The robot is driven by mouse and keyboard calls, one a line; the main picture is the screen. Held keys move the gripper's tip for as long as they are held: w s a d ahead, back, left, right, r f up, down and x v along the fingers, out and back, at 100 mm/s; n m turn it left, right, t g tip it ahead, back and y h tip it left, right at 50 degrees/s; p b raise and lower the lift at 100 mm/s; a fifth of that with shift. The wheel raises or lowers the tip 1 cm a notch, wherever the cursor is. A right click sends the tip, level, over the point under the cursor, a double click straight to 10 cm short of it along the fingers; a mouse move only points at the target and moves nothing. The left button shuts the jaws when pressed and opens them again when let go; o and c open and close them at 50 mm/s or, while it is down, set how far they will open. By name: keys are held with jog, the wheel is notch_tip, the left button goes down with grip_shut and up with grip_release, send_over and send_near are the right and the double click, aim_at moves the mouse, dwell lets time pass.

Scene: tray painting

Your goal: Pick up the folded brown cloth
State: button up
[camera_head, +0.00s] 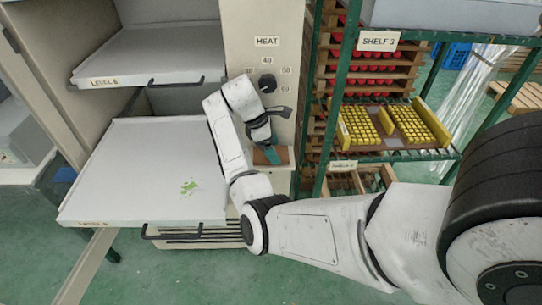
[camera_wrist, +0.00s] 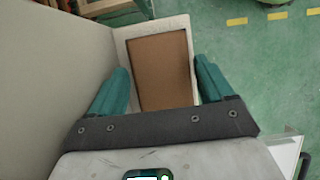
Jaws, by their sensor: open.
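The folded brown cloth (camera_wrist: 160,70) is a flat brown rectangle lying in a shallow pale holder (camera_wrist: 183,22) in the wrist view. In the head view the cloth (camera_head: 262,158) shows partly, below the heat dial, with my gripper in front of it. My gripper (camera_wrist: 160,84) is open, with its two teal fingers on either side of the cloth in the wrist view. In the head view my gripper (camera_head: 270,152) points down at the holder. Nothing is seen between the fingers but the cloth beyond them. I cannot tell whether the fingers touch it.
A pulled-out tray with green paint marks (camera_head: 120,170) is left of my arm, with a black handle in front. Another tray (camera_head: 150,55) is above it. A heat dial (camera_head: 267,83) sits above the holder. A green rack (camera_head: 325,100) with yellow parts (camera_head: 360,125) stands right.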

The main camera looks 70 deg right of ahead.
jog(key=shift+s+f, duration=0.2)
jog(key=shift+f, duration=0.4)
jog(key=shift+f+p, duration=0.15)
jog(key=shift+p, duration=0.15)
jog(key=shift+c, duration=0.2)
jog(key=c, duration=0.7)
jog(key=shift+o, duration=0.2)
jog(key=shift+b, duration=0.5)
